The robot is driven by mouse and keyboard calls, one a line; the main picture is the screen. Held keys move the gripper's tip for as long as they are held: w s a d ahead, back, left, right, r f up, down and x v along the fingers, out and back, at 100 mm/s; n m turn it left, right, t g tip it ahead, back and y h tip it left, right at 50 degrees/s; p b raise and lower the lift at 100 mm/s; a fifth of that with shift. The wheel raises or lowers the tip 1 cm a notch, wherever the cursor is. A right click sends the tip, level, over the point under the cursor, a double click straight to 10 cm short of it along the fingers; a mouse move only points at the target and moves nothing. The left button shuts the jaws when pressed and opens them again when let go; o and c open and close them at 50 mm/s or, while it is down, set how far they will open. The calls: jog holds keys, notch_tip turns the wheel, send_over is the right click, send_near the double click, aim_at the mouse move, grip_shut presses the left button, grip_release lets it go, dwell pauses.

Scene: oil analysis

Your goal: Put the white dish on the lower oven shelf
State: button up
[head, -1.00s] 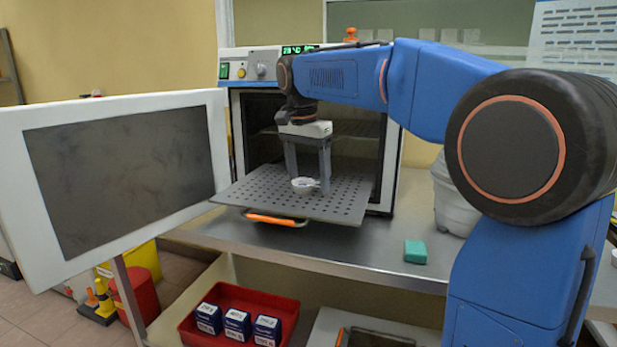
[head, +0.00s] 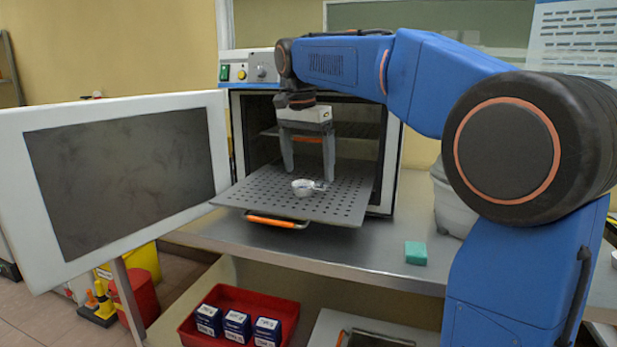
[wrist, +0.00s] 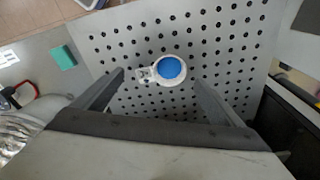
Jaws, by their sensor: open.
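The small white dish (head: 303,187) stands on the pulled-out, perforated lower oven shelf (head: 265,190). In the wrist view the dish (wrist: 170,71) shows blue inside, with a small handle or tab pointing left, and sits on the perforated plate (wrist: 225,45). My gripper (head: 308,176) is open and empty, pointing down just behind and above the dish. Its two fingers also show in the wrist view (wrist: 160,78), spread wide on either side, with the dish beyond them and apart from them. The oven (head: 310,130) is open behind the shelf.
The oven door (head: 120,175) stands open at left. An upper rack (head: 345,130) is inside the oven. A green block (head: 415,253) lies on the steel bench (head: 350,262). A red tray (head: 285,305) with several blue boxes is below. The shelf around the dish is clear.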

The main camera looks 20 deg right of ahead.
aim_at(305, 193)
notch_tip(305, 193, up, 8)
jog(key=shift+s+a, duration=0.25)
jog(key=shift+a, duration=0.2)
jog(key=shift+s, duration=0.1)
